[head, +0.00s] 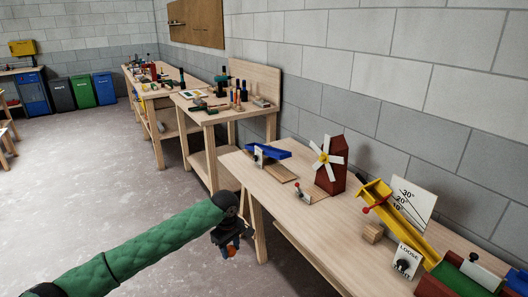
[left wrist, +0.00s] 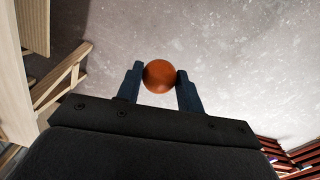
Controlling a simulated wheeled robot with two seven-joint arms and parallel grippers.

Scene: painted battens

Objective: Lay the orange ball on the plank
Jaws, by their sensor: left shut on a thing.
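The orange ball (left wrist: 159,76) is held between the two fingers of my left gripper (left wrist: 160,84), which is shut on it. In the head view the ball (head: 231,252) shows small under my left gripper (head: 230,247), in front of the workbench's near edge and off the bench top. A yellow sloping plank (head: 402,220) stands on the bench at the right, beside a white angle board. A blue tilted batten (head: 267,151) on a wooden base is at the bench's far end. I cannot tell which of them is the task's plank. My right gripper is not in view.
On the workbench (head: 290,200) are a red windmill block (head: 330,168), a small wooden block (head: 373,232), a LOOSE sign with a black knob (head: 403,264) and a green-topped red box (head: 455,281). The bench's front middle is clear. A tool bench (head: 213,113) stands behind.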

